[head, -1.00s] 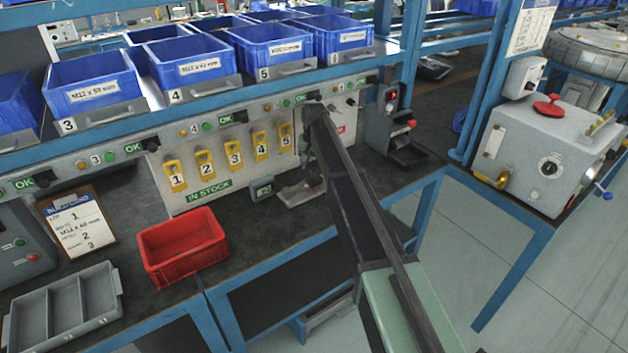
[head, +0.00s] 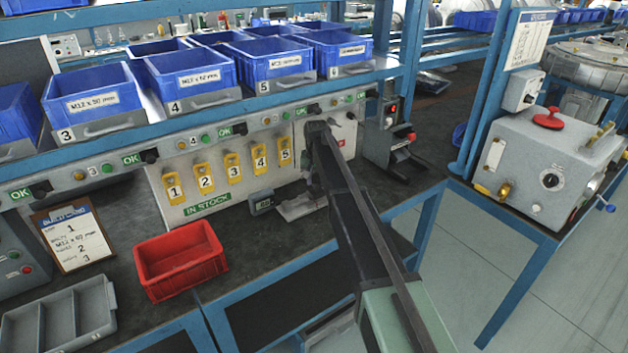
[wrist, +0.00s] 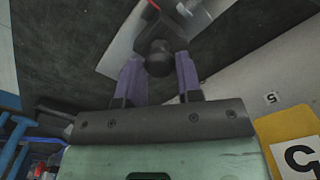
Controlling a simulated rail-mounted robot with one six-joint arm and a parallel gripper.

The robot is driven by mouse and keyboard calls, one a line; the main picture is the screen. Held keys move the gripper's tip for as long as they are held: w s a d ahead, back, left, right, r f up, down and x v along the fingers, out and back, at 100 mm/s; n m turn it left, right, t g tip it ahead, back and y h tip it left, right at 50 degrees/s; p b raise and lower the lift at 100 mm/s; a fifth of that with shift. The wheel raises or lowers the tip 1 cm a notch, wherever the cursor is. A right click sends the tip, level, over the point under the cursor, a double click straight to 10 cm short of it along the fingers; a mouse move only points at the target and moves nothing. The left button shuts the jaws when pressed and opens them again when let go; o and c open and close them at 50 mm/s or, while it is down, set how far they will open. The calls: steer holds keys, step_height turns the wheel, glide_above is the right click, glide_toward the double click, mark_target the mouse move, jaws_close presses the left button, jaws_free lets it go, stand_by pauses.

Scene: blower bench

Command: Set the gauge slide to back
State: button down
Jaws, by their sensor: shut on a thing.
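In the wrist view, a round black knob (wrist: 158,60) sits between the two purple fingers of my gripper (wrist: 159,78), which is shut on it. The knob stands over a pale metal plate (wrist: 122,52), and a small red part shows just beyond it at the top edge. I take this to be the gauge slide's knob. In the head view, the gauge's metal base (head: 302,206) lies on the bench below the grey panel. My arm (head: 345,195) covers most of the gauge there, and my fingertips are hidden. The slide's set position cannot be read.
The panel with several numbered yellow tags (head: 232,167) stands close beside my gripper. Blue bins (head: 275,62) fill the shelf above. A red bin (head: 180,262) and a grey tray (head: 60,322) are at the front left. A black stand (head: 388,145) is to the right.

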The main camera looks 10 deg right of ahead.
steer(key=shift+w+d, duration=0.3)
steer(key=shift+d, duration=0.2)
steer(key=shift+w+d, duration=0.3)
steer(key=shift+d, duration=0.2)
steer(key=c, duration=0.8)
jaws_free()
steer(key=shift+d, duration=0.15)
step_height(320, 180, up, 11)
steer(key=p, duration=1)
steer(key=shift+f+p, duration=0.1)
steer(key=shift+p, duration=0.3)
steer(key=s+d, duration=0.1)
steer(key=s, duration=1.3)
steer(key=s+d+n, duration=0.1)
steer(key=s+d, duration=0.1)
steer(key=s, duration=1.1)
steer(key=s+d+n, duration=0.1)
steer(key=s+d, duration=0.1)
steer(key=s, duration=1.2)
steer(key=shift+s+d, duration=0.2)
steer(key=shift+s, duration=0.15)
